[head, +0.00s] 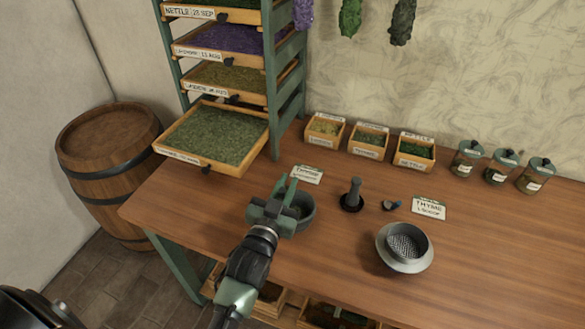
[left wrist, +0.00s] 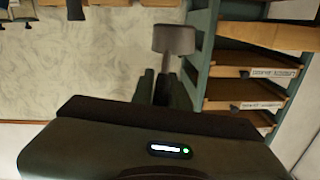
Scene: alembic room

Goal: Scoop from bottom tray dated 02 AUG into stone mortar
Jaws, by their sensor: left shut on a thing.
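The bottom tray (head: 262,148) is pulled out of the rack and full of grey-green dried herb; its front label is too small to read. The dark grey stone mortar (head: 308,212) stands on the table, partly hidden by my left gripper (head: 286,190). That gripper is above the mortar's left side in the head view. It is shut on the handle of a grey scoop, whose round cup (left wrist: 174,40) shows beyond the fingers in the left wrist view. The scoop is not clear in the head view, and its contents are hidden. My right gripper is not in view.
The green rack (head: 289,90) holds more labelled trays above. A pestle (head: 353,190), a small dark item (head: 391,205) and a sieve bowl (head: 404,262) are right of the mortar. Small herb boxes (head: 368,152) and jars (head: 500,170) line the back. A barrel (head: 105,165) stands left.

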